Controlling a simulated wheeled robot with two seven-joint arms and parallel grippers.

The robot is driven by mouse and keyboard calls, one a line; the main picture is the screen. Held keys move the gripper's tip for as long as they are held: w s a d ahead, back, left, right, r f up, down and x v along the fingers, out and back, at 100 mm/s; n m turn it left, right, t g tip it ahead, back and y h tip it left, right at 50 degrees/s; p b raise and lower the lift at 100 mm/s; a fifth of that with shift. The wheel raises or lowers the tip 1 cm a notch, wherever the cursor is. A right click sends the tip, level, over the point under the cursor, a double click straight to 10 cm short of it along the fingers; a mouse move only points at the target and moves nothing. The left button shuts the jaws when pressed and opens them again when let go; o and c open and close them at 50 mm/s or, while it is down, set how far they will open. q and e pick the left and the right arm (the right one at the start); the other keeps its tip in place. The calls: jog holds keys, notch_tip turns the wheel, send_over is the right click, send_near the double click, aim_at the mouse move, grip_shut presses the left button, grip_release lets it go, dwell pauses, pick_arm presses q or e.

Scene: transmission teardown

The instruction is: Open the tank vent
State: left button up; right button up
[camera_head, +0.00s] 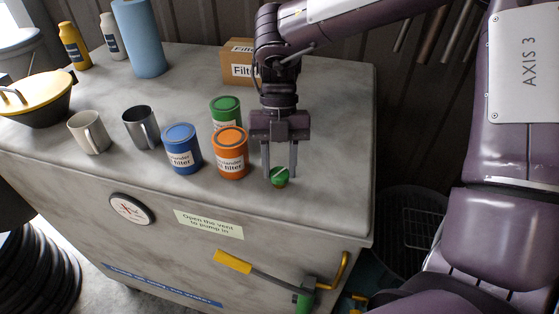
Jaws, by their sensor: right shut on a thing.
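The tank (160,235) is a grey box-like cabinet with a flat worn top. A small round green cap (280,178), which looks like the vent, sits on the tank top near its front right part. A light line runs across its top. My right gripper (280,175) points down over the green cap, with one finger on each side, shut on it. A label (209,224) on the front reads "Open the vent to pump in". My left gripper is not in view.
Blue (182,148), orange (230,152) and green (225,113) filter cans stand left of my right gripper. Two mugs (90,132), a blue roll (138,40) and a cardboard box (238,62) are farther off. A yellow-handled lever (232,262) is on the front. The top's right end is clear.

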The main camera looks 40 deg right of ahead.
jog(key=o, duration=1)
jog(key=shift+r, duration=0.1)
jog(key=shift+w+d+r, duration=0.1)
jog(key=shift+w+r, duration=0.1)
jog(key=shift+r, duration=0.1)
jog(key=p+v, duration=0.1)
jog(key=v, duration=0.6)
jog(key=shift+s, duration=0.1)
